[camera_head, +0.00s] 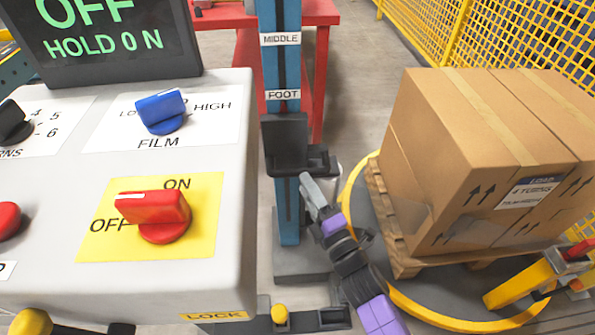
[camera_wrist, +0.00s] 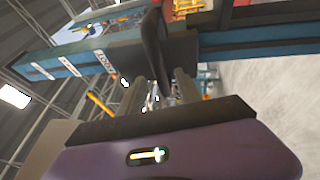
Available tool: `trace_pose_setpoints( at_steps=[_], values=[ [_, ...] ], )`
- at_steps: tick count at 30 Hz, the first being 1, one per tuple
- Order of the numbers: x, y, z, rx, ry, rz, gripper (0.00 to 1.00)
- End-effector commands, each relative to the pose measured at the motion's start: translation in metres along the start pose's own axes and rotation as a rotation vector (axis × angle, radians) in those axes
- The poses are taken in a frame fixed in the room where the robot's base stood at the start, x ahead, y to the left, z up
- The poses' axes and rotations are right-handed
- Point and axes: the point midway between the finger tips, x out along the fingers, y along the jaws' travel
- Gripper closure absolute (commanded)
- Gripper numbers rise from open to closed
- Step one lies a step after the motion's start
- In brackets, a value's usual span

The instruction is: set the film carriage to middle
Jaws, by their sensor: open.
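The film carriage (camera_head: 285,143) is a dark block on a blue upright mast (camera_head: 288,212). It sits just below the FOOT label (camera_head: 283,95), and the MIDDLE label (camera_head: 280,39) is higher up the mast. My gripper (camera_head: 308,188) is at the lower front of the carriage, near its dark ledge. In the wrist view my open fingers (camera_wrist: 160,92) reach up to the dark carriage (camera_wrist: 124,56), with a dark upright part of it between or just behind them. I cannot tell whether they touch it. The mast (camera_wrist: 66,68) lies sideways there.
A control panel (camera_head: 50,205) with red and blue knobs fills the left, its screen reading OFF and HOLD 0 N. Boxes (camera_head: 440,140) stand on a pallet on the round turntable (camera_head: 357,190) at right. A red table (camera_head: 318,70) and yellow fence (camera_head: 480,30) are behind.

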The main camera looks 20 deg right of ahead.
Motion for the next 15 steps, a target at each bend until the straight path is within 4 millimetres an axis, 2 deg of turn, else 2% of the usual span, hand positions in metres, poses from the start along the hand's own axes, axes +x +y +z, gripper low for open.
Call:
trace_pose_setpoints(
  at_steps=[3, 7, 15],
  values=[
    [0.021, 0.001, 0.001, 0.000, -0.001, 0.002, 0.59],
    [0.038, 0.001, 0.000, 0.001, 0.000, 0.002, 0.59],
    [0.053, 0.000, 0.000, 0.002, -0.001, -0.001, 0.59]
  ],
)
